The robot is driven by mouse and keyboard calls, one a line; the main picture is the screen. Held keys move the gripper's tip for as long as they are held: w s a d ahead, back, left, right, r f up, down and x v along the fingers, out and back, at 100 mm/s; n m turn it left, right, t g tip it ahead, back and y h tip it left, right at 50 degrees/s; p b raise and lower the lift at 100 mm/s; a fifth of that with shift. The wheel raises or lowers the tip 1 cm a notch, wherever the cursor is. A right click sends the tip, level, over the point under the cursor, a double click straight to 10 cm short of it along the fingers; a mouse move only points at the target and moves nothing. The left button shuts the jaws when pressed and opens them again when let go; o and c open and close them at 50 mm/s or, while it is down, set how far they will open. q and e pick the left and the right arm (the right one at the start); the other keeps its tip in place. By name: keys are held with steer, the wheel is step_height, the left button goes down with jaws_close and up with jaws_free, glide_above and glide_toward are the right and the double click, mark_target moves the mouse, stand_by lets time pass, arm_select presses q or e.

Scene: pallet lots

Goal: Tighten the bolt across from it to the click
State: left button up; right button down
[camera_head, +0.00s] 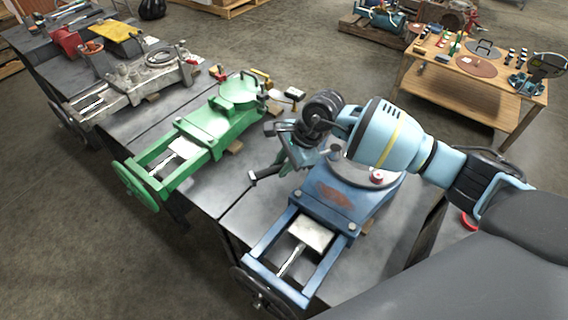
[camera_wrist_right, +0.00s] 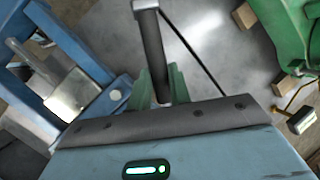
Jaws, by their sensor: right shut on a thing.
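The blue vise (camera_head: 330,196) stands on the dark bench in front of me. Bolt heads show at its near corners, one on the left (camera_head: 297,195) and one on the right (camera_head: 353,228). A bolt head (camera_wrist_right: 116,95) on blue metal also shows in the right wrist view. My right gripper (camera_head: 284,162) is beside the vise's left side. In the right wrist view, its greenish fingers (camera_wrist_right: 162,86) are shut on a dark-handled tool (camera_wrist_right: 152,45) with a pale metal end. The tool's end looks apart from the bolt. My left gripper is out of view.
A green vise (camera_head: 205,128) stands left of the blue one, and a grey vise (camera_head: 135,82) farther left. A red-and-white round item (camera_head: 376,177) sits on the blue vise. A wooden table (camera_head: 470,75) with tools stands back right. Bare bench (camera_head: 230,178) lies between the green and blue vises.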

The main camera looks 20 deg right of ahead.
steer(key=shift+w+r+m, duration=0.1)
steer(key=shift+w+m, duration=0.2)
steer(key=shift+w, duration=0.2)
steer(key=shift+s, duration=0.25)
steer(key=shift+s+n, duration=0.6)
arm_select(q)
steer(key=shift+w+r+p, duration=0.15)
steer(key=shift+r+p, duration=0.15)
arm_select(e)
steer(key=shift+r, duration=0.75)
stand_by(2.0)
